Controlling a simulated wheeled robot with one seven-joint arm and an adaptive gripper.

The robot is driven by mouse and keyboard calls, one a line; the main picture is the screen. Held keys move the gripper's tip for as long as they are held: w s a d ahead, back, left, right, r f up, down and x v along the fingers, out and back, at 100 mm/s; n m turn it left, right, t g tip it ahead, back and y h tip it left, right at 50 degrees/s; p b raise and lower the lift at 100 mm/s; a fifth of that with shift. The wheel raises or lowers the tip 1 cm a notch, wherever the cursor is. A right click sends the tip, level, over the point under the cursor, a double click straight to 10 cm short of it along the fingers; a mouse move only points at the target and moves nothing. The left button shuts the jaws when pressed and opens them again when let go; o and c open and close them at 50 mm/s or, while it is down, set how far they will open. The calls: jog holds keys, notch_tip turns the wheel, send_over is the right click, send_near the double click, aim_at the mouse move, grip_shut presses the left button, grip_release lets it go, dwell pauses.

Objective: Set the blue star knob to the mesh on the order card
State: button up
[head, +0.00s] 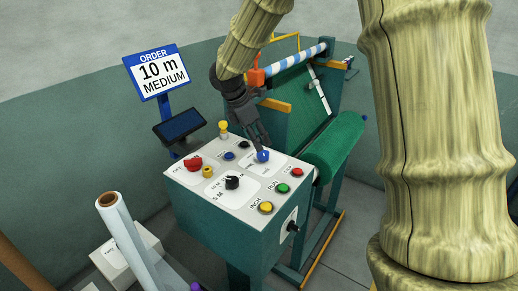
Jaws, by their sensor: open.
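The blue star knob (263,156) sits on the sloped top of the control box (213,233), toward its far right side. Small mesh labels are printed around it, too small to read fully, and its pointer setting cannot be told. My gripper (258,143) is open and reaches down from above, with its fingers just over or beside the knob. Whether they touch it cannot be told. The order card (158,72) stands on a blue post behind the box and reads "ORDER 10 m MEDIUM".
The panel also carries a red knob (193,164), a black knob (232,182) and yellow (266,207), green (283,188) and red (297,173) buttons. A green netting roll (335,139) lies right of my gripper. A dark screen (177,126) stands behind. A white roll (125,235) leans at front left.

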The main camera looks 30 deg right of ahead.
aim_at(261, 153)
jog(key=x, duration=0.2)
jog(key=shift+s+d+f, duration=0.25)
jog(key=shift+d, duration=0.1)
jog(key=w+f, duration=0.1)
jog(key=f, duration=0.1)
jog(key=w+f+p, duration=0.1)
jog(key=shift+w+d+f, duration=0.3)
jog(key=shift+f, duration=0.1)
jog(key=shift+d+f, duration=0.15)
jog(key=shift+f, duration=0.15)
jog(key=shift+s+d+f, duration=0.15)
jog(key=shift+s+r, duration=0.3)
jog(key=shift+s, duration=0.5)
jog(key=shift+w+f, duration=0.3)
jog(key=shift+w, duration=0.1)
jog(key=shift+w+f, duration=0.2)
jog(key=shift+w, duration=0.05)
jog(key=shift+c, duration=0.8)
jog(key=shift+s+r, duration=0.2)
jog(key=c, duration=0.9)
